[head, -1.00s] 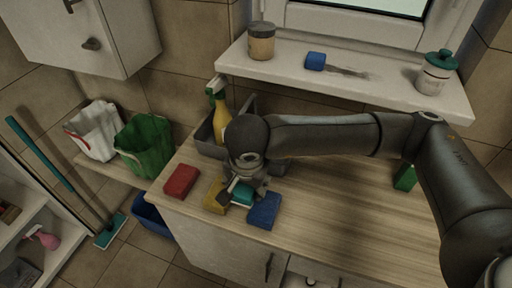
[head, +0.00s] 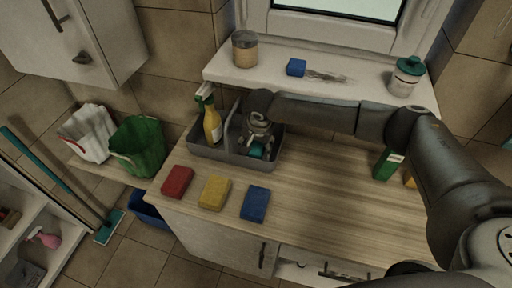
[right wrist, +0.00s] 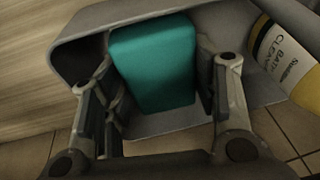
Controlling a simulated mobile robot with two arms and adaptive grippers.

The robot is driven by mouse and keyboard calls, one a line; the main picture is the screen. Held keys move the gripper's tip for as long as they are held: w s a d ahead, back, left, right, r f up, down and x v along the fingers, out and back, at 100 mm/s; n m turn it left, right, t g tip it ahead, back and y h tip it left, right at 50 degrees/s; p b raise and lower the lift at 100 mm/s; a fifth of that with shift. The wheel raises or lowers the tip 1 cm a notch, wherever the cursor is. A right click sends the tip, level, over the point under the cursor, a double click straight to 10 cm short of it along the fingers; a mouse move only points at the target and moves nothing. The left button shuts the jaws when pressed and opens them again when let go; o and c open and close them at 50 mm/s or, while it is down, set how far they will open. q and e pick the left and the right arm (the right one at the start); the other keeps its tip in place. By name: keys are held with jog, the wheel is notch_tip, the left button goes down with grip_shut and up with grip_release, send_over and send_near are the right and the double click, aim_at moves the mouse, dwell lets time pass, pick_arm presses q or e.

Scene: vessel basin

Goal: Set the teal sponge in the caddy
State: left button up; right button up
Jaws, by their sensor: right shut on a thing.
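The teal sponge (right wrist: 155,65) is between the two fingers of my right gripper (right wrist: 160,100) in the right wrist view. The right gripper is shut on it. In the head view the gripper (head: 257,142) is over the right compartment of the grey caddy (head: 210,154), and a little of the teal sponge (head: 257,151) shows below the fingers. The sponge appears within the caddy's walls; I cannot tell whether it touches the floor of the caddy. A yellow spray bottle (head: 212,124) stands in the caddy's left compartment. My left gripper is not in view.
Red (head: 177,181), yellow (head: 215,192) and blue (head: 255,204) sponges lie in a row along the counter's front edge. A green box (head: 387,164) stands at the right of the counter (head: 320,200). The windowsill (head: 330,88) overhangs behind. The middle of the counter is clear.

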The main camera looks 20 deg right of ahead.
aim_at(256, 150)
notch_tip(256, 150, down, 3)
jog(key=shift+f+p, duration=0.1)
jog(key=shift+p, duration=0.45)
jog(key=shift+f, duration=0.25)
jog(key=o, duration=0.8)
jog(key=shift+r, duration=0.2)
jog(key=b+v, duration=0.4)
jog(key=v, duration=0.7)
jog(key=shift+s+r, duration=0.2)
jog(key=shift+r, duration=0.25)
